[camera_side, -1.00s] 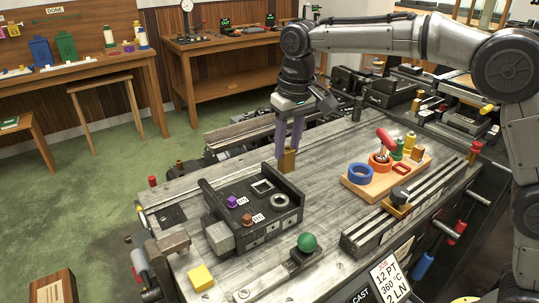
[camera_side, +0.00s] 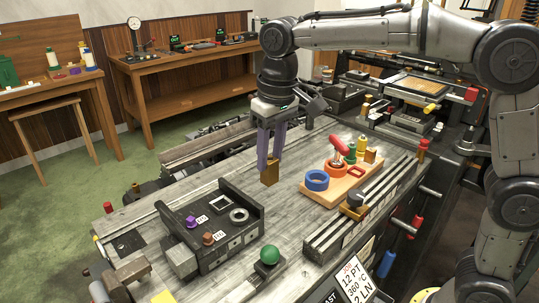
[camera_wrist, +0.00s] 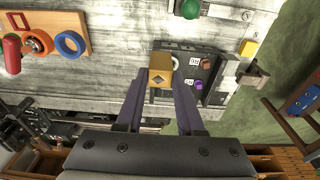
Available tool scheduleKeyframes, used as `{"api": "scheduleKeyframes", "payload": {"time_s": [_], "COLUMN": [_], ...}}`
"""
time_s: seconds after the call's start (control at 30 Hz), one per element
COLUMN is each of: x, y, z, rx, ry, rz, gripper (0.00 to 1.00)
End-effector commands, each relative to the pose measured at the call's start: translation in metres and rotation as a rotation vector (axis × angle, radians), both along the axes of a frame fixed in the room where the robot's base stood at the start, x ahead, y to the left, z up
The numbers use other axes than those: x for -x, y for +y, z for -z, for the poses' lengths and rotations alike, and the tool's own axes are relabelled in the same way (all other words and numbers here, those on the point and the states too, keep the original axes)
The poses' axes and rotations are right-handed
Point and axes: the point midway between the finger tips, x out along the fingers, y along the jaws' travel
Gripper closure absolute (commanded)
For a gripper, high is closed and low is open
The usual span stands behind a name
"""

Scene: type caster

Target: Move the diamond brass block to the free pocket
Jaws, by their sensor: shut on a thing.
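The brass block (camera_side: 270,174) is held between the fingertips of my gripper (camera_side: 270,160), which is shut on it. The block seems to be just above the grey table; the gap is hard to judge. In the wrist view the block (camera_wrist: 160,72) shows a dark diamond mark on its end, between the two purple fingers (camera_wrist: 160,92). The dark pocket fixture (camera_side: 212,256) is left of and nearer than the block. It holds a purple knob (camera_side: 190,221), a brown knob (camera_side: 208,239), a square pale-edged opening (camera_side: 220,203) and a round grey ring (camera_side: 239,214).
A wooden tray (camera_side: 331,199) with a blue ring (camera_side: 317,180), a red-handled tool (camera_side: 339,146) and small bottles stands to the right. A green ball knob (camera_side: 269,254) is at the front. Rails (camera_side: 352,222) line the right side. Bare table lies between block and fixture.

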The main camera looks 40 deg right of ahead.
Motion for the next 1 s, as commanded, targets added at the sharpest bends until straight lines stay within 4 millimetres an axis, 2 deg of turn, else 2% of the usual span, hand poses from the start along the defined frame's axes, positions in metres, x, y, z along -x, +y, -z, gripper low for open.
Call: {"api": "scheduleKeyframes", "payload": {"time_s": [0.3, 0.57, 0.67, 0.77, 1.0], "x": [-0.001, -0.021, -0.03, -0.038, -0.041], "y": [0.0, -0.051, -0.079, -0.116, -0.223], "z": [-0.049, -0.048, -0.049, -0.049, -0.049], "rx": [-0.002, -0.001, -0.002, -0.001, -0.003], "ry": [-0.006, 0.002, 0.003, 0.005, 0.005], "rz": [0.0, 0.227, 0.348, 0.503, 0.936], "gripper": [1.0, 1.0, 1.0, 1.0, 1.0]}}
